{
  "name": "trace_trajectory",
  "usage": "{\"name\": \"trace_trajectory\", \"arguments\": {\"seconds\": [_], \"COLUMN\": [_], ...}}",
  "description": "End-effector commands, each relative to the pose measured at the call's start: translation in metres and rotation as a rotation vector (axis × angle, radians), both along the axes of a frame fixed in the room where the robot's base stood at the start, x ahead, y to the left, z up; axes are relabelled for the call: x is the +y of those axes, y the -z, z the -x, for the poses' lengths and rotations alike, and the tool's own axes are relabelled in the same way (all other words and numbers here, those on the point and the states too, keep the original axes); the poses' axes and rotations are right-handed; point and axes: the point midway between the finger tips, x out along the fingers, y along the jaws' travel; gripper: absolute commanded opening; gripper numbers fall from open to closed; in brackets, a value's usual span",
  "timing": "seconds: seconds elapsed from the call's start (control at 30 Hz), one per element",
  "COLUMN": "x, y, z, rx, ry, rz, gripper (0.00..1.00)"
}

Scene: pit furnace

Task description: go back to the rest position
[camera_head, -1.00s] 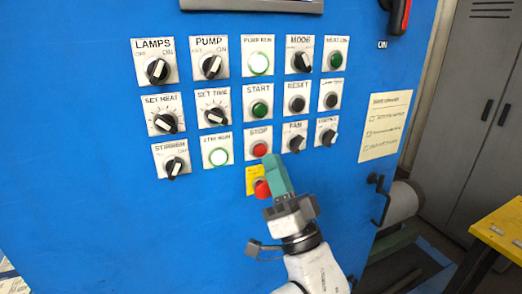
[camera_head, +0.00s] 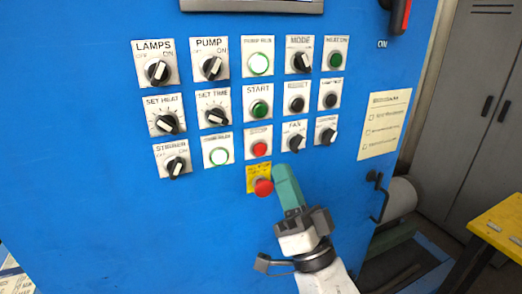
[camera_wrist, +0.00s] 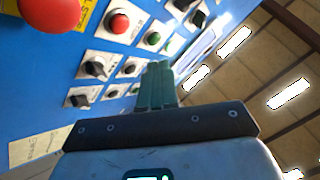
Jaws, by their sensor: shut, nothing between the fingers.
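My gripper (camera_head: 279,170) has teal fingers and is shut and empty. In the head view it stands in front of the blue control panel (camera_head: 80,215), just right of the red emergency button (camera_head: 264,187) on its yellow plate. The red STOP button (camera_head: 260,149) is above and left of the fingertips and fully visible. In the wrist view the closed fingers (camera_wrist: 158,72) point up the picture, with the panel on the left. The red emergency button (camera_wrist: 48,12) is large at the top left there. I cannot tell the exact gap between fingertips and panel.
Rows of knobs and buttons cover the panel, including a lit round lamp (camera_head: 219,156) and a FAN knob (camera_head: 295,142).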

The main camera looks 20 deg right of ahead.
Motion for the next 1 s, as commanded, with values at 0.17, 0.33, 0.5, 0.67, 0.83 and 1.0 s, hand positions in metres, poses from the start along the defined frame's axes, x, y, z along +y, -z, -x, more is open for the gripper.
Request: {"name": "trace_trajectory", "arguments": {"seconds": [0.17, 0.33, 0.5, 0.67, 0.83, 1.0], "x": [0.0, 0.0, -0.003, -0.012, -0.029, -0.048], "y": [0.0, 0.006, 0.053, 0.136, 0.23, 0.314], "z": [0.0, -0.002, -0.015, -0.017, 0.011, 0.073], "rx": [0.0, 0.029, 0.247, 0.598, 0.981, 1.365], "ry": [0.0, 0.005, 0.038, 0.075, 0.088, 0.061], "rz": [0.0, 0.013, 0.11, 0.267, 0.431, 0.58], "gripper": [0.0, 0.0, 0.0, 0.0, 0.0, 0.0]}}
